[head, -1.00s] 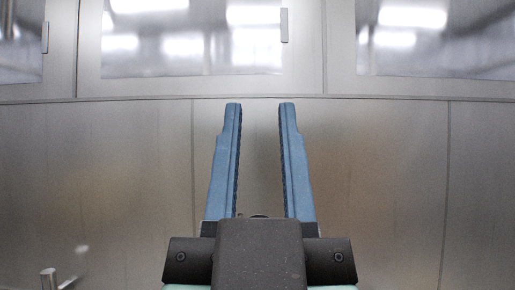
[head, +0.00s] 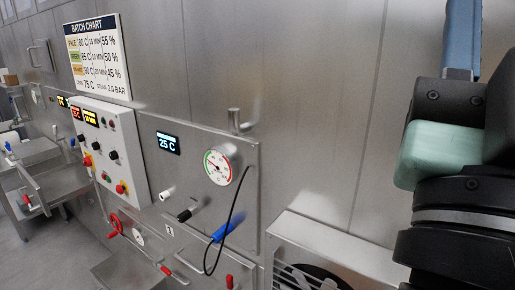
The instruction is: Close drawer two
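My gripper (head: 462,40) is at the upper right, partly cut off by the frame. One blue finger shows, set out to the side of the dark palm; the other finger is out of view. It looks open, and nothing is seen held in it. At the lower left, a steel tray-like drawer (head: 118,268) stands out below the control panels, near red-gripped handles. A small white number label (head: 169,230) is on the panel above; its digit is too small to read surely. My gripper is well to the right of these, touching none of them.
A steel panel holds a 25 C display (head: 168,143), a round gauge (head: 217,167) and a blue-handled lever (head: 225,231) with a black cable. A white control box (head: 108,150) and batch chart (head: 96,55) are left. A vented steel housing (head: 335,250) stands below right. Another open steel unit (head: 60,183) is far left.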

